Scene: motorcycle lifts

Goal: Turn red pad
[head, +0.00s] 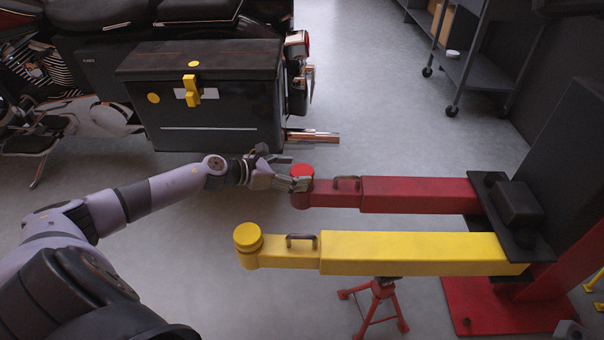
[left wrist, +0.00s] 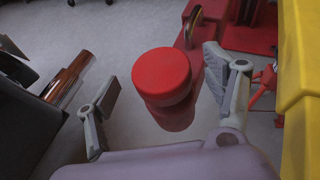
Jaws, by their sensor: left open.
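The red pad (head: 302,170) is a round disc on the left end of the red lift arm (head: 410,194). In the left wrist view the red pad (left wrist: 161,75) sits between the fingers of my left gripper (left wrist: 165,88), with a gap on both sides. The gripper is open and apart from the pad. In the head view my left gripper (head: 283,176) is just left of the pad, and a finger overlaps its edge. My right gripper does not show in either view.
A yellow lift arm (head: 420,253) with a yellow pad (head: 247,237) runs parallel, nearer to me. A motorcycle with a black side case (head: 220,105) and exhaust pipe (head: 318,136) stands behind my left arm. A red stand (head: 372,300) is under the yellow arm. A grey cart (head: 475,65) stands back right.

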